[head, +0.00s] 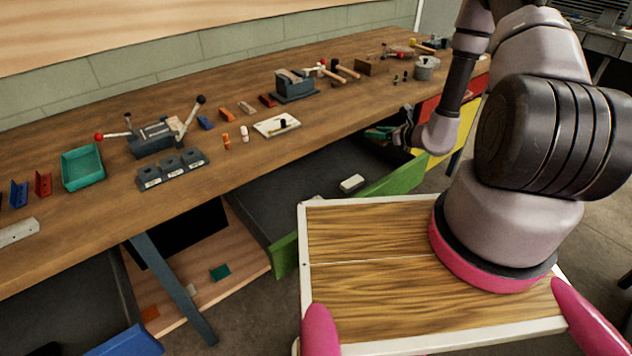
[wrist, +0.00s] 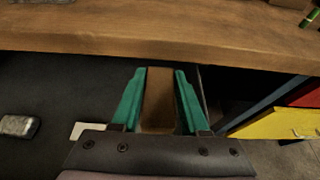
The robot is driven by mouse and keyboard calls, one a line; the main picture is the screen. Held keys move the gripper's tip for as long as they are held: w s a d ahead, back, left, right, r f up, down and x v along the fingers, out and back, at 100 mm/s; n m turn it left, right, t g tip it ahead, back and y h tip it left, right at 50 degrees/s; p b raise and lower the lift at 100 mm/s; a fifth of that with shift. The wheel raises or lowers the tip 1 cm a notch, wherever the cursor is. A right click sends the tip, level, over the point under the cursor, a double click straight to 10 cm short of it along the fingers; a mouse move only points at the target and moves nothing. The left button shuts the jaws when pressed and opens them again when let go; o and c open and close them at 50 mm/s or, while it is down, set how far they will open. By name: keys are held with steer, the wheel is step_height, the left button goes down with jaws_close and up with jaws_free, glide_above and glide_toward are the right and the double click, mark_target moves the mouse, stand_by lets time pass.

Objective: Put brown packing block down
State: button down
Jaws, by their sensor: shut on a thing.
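My gripper (wrist: 160,100) has green fingers and is shut on the brown packing block (wrist: 158,98), which sits between them in the wrist view. In the head view my gripper (head: 381,132) is at the bench's front edge, above the far end of an open green-fronted drawer (head: 290,185). The block cannot be made out in the head view. The drawer's dark floor (wrist: 60,75) shows below and left of my gripper in the wrist view. The block appears held above it, but how high I cannot tell.
A whitish block (head: 352,182) lies in the drawer. The wooden bench (head: 240,165) carries a green tray (head: 83,167), a vise (head: 155,138), a white board (head: 276,125) and several tools. Yellow (head: 440,150) and red (head: 428,112) drawer fronts stand right of my gripper.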

steer(key=shift+a+f, duration=0.2)
steer(key=shift+f, duration=0.55)
glide_above(344, 151)
steer(key=s+d, duration=0.2)
steer(key=s, duration=0.1)
steer(key=f, duration=0.5)
steer(key=shift+w+a+f, duration=0.2)
steer(key=shift+a+f, duration=0.05)
steer(key=shift+f, duration=0.1)
steer(key=x, duration=0.3)
steer(key=shift+f, duration=0.4)
steer(key=shift+w+a+f, duration=0.1)
steer(key=shift+w+f, duration=0.05)
steer(key=shift+f, duration=0.1)
steer(key=shift+f, duration=0.5)
steer(key=shift+c, duration=2.1)
jaws_free()
